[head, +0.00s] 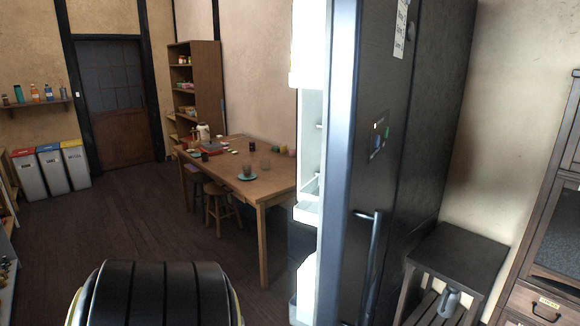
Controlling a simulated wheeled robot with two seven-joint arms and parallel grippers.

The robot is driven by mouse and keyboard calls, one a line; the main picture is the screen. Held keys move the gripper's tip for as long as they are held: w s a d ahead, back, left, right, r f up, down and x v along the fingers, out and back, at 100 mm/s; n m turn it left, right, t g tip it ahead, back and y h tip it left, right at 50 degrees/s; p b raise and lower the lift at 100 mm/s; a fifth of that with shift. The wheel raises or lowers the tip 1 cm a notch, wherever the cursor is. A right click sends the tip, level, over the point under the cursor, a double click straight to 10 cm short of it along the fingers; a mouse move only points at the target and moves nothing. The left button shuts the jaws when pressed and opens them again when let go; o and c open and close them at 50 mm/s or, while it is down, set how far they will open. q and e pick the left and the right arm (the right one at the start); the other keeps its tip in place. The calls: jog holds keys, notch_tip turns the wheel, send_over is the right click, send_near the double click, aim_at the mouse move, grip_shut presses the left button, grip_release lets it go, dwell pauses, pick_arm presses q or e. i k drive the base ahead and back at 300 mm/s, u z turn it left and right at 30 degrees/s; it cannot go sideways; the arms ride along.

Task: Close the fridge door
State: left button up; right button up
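The dark fridge door (370,90) stands open at centre right, close to me and tall enough to run out of the top of the view. Its outer face shows, with an upright bar handle (373,260) low on it. Its pale inner side with door bins (308,205) is lit brightly on the left. The dark side of the fridge (440,100) appears to stand behind the door on the right. How wide the door stands open is hard to tell. Neither of my grippers is in view.
A wooden table (262,188) with cups and stools stands left of the door. A low dark side table (462,252) with a grey jug stands right, beside a wooden cabinet (545,265). Recycling bins (52,170) stand far left. The dark floor (140,225) at left is clear.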

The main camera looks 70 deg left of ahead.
aim_at(360, 53)
jog(key=u, duration=1.6)
jog(key=i, duration=1)
